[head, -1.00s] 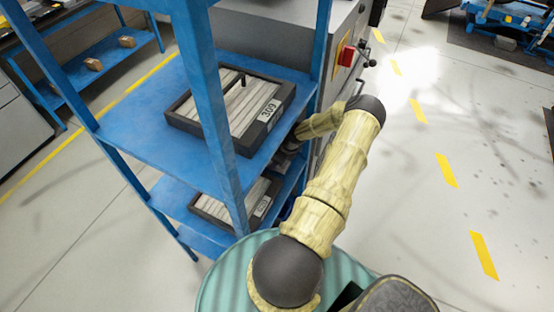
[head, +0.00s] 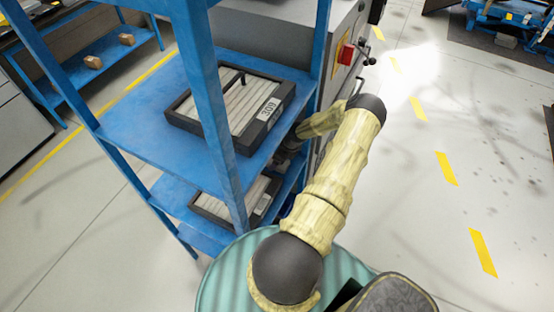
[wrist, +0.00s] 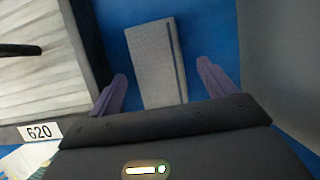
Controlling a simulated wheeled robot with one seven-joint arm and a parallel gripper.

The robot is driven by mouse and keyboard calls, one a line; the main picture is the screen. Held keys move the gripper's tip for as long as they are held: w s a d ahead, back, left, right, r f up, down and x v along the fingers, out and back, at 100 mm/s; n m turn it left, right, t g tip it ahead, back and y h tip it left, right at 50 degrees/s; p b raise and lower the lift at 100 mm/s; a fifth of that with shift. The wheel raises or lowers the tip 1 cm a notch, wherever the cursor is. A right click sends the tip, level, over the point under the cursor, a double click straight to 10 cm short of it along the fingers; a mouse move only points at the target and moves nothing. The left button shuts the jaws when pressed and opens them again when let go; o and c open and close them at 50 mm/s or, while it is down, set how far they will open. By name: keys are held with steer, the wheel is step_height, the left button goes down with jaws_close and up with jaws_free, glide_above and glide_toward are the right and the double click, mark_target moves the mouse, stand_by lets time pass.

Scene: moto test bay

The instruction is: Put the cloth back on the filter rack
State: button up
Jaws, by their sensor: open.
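A grey folded cloth (wrist: 155,65) with a dark stripe lies flat on a blue shelf surface (wrist: 212,25) in the wrist view. My gripper (wrist: 161,74) is open, with one purple finger on each side of the cloth's near part. I cannot tell whether the fingers touch it. The blue filter rack (head: 140,125) stands left of my arm in the head view. My gripper reaches in at the rack's right side there, and its fingers and the cloth are hidden.
A framed filter labelled 620 (wrist: 40,85) sits close left of the gripper. A filter labelled 309 (head: 245,100) lies on the upper shelf, another filter (head: 255,200) on the lower one. A grey machine (head: 275,35) stands behind the rack. Floor at right is open.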

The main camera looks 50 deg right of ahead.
steer(key=b+v, duration=0.1)
steer(key=v, duration=0.9)
steer(key=shift+s+r+b, duration=0.2)
steer(key=shift+r+b, duration=0.05)
steer(key=shift+b, duration=0.15)
